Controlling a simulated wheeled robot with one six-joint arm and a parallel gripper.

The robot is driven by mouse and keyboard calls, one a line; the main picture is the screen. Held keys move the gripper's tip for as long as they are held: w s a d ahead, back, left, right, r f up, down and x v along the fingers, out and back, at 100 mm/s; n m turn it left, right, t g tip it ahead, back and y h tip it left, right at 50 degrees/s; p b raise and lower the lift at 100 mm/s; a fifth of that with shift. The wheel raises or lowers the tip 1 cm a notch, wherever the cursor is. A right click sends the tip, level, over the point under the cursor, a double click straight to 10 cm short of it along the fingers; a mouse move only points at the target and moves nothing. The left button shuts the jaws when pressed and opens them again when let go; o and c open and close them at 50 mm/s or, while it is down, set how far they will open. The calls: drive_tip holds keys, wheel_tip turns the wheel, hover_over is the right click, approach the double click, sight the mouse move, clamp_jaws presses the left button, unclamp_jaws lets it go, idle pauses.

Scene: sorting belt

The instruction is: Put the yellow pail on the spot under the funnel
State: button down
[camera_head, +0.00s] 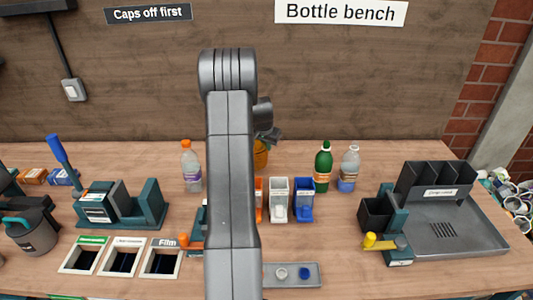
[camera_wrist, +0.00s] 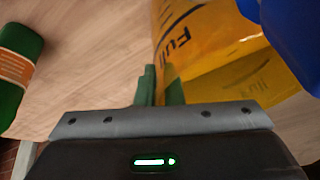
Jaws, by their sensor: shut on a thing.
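An orange-yellow see-through container (camera_wrist: 205,35) with a dark "Full" label fills the upper right of the wrist view. In the head view, the orange container (camera_head: 261,153) shows partly behind my arm, upright at the back of the bench, under my gripper (camera_head: 268,133). My arm hides much of it.
A green bottle (camera_head: 323,167) and a clear bottle (camera_head: 349,168) stand right of the container; another clear bottle (camera_head: 191,166) stands left. White (camera_head: 279,199) and blue (camera_head: 304,199) bins sit in front. A grey tray (camera_head: 470,237) is at right, labelled openings (camera_head: 123,258) at left.

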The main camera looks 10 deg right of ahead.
sight(266, 153)
drive_tip(key=shift+f+p, duration=0.35)
drive_tip(key=shift+f, duration=1.75)
drive_tip(key=c, duration=1.6)
unclamp_jaws()
drive_tip(key=shift+o, duration=0.2)
